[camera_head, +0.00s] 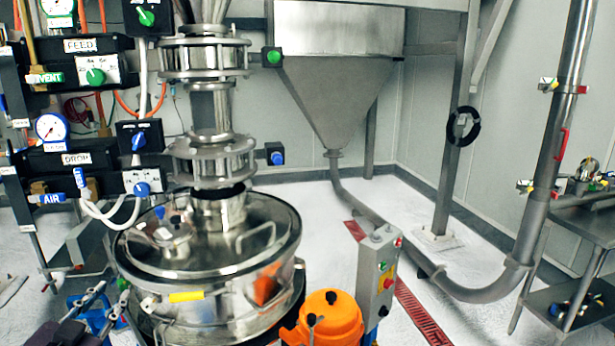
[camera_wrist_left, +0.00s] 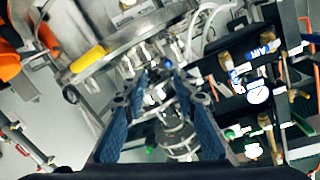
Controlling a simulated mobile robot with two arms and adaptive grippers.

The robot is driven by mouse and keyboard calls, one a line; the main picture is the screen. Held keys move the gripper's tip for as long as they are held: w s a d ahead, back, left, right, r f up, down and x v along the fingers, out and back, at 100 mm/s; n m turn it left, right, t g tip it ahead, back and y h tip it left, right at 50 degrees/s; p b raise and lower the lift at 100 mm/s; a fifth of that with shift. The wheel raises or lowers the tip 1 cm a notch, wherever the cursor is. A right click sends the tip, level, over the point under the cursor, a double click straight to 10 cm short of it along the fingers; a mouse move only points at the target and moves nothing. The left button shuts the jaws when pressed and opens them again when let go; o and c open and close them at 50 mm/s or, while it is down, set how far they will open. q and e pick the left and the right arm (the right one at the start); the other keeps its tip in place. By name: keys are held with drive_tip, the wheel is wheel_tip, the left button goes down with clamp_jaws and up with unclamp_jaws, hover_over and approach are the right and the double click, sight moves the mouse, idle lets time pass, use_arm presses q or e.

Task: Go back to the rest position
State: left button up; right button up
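My left gripper (camera_head: 97,306) is at the lower left of the head view, in front of the round steel sifter (camera_head: 213,262). In the left wrist view its two blue fingers (camera_wrist_left: 158,88) stand apart, with nothing held between them. The sifter's lid, a yellow handle (camera_wrist_left: 88,58) and metal fittings show beyond the fingers there. I cannot tell the exact distance from fingers to sifter. My right gripper is not in view.
Valve panels (camera_head: 75,165) with gauges and hoses stand at the left. An orange motor (camera_head: 331,316) and a grey control box (camera_head: 377,275) stand right of the sifter. A hopper (camera_head: 338,85) and bent pipe (camera_head: 487,293) are behind. White floor (camera_head: 320,215) shows between.

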use_arm(q)
drive_tip(key=s+d+f+n+g, duration=0.1)
drive_tip(key=s+d+f+g, duration=0.4)
drive_tip(key=f, duration=0.5)
drive_tip(key=s+d+f+g, duration=0.2)
drive_tip(key=s+d+f, duration=0.2)
drive_tip(key=s+f, duration=0.5)
drive_tip(key=s+d+f+n+g+h, duration=0.1)
drive_tip(key=s+d+f+g, duration=0.2)
drive_tip(key=s+d+f, duration=0.3)
drive_tip(key=s+d+f+g+h, duration=0.1)
drive_tip(key=s+d+f+g, duration=0.25)
drive_tip(key=s, duration=0.55)
wheel_tip(320, 180, down, 26)
drive_tip(key=s, duration=0.2)
drive_tip(key=s+a+f+g, duration=0.2)
drive_tip(key=s+a+f, duration=0.1)
drive_tip(key=s+f, duration=1.4)
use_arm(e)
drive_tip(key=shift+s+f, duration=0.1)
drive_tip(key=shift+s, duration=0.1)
